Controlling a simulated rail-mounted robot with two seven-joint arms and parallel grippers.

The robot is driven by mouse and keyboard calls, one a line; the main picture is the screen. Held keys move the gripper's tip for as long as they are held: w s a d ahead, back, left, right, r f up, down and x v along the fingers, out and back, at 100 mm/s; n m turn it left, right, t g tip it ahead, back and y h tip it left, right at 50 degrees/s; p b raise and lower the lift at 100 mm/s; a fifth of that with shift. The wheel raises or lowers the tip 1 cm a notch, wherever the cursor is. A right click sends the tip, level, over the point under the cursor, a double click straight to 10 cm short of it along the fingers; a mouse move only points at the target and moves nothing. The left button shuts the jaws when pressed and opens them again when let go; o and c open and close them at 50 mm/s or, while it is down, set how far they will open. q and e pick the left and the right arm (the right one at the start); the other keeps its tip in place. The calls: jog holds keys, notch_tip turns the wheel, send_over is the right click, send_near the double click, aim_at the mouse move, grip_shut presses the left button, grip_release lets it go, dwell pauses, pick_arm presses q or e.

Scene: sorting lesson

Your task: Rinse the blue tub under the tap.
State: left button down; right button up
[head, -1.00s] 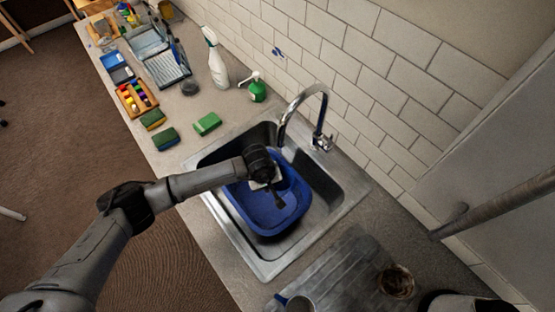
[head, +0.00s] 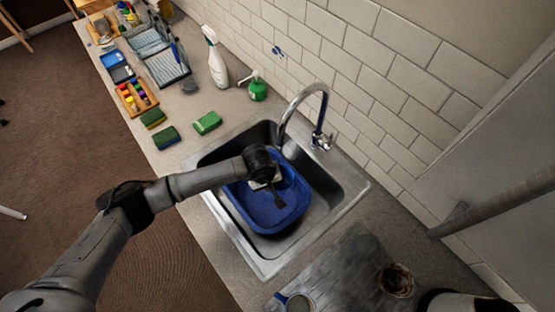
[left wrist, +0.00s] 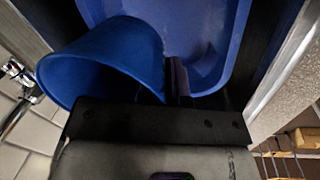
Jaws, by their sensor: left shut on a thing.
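My left gripper (head: 272,188) is over the sink (head: 343,200), reaching down into a blue basin (head: 275,215) that stands in it. In the left wrist view the gripper (left wrist: 178,82) is shut on the wall of a round, open blue tub (left wrist: 100,62), which is tilted with its mouth partly toward the camera. The lighter blue basin (left wrist: 236,30) lies beyond it. In the head view the tub is largely hidden by the gripper and hard to tell from the basin. The chrome tap (head: 302,92) arches over the sink's back edge; no water shows. My right gripper is not in view.
Green-and-yellow sponges (head: 165,137), a green block (head: 207,122), a white spray bottle (head: 215,60) and a green pump bottle (head: 257,88) stand left of the sink. A tiled wall rises behind.

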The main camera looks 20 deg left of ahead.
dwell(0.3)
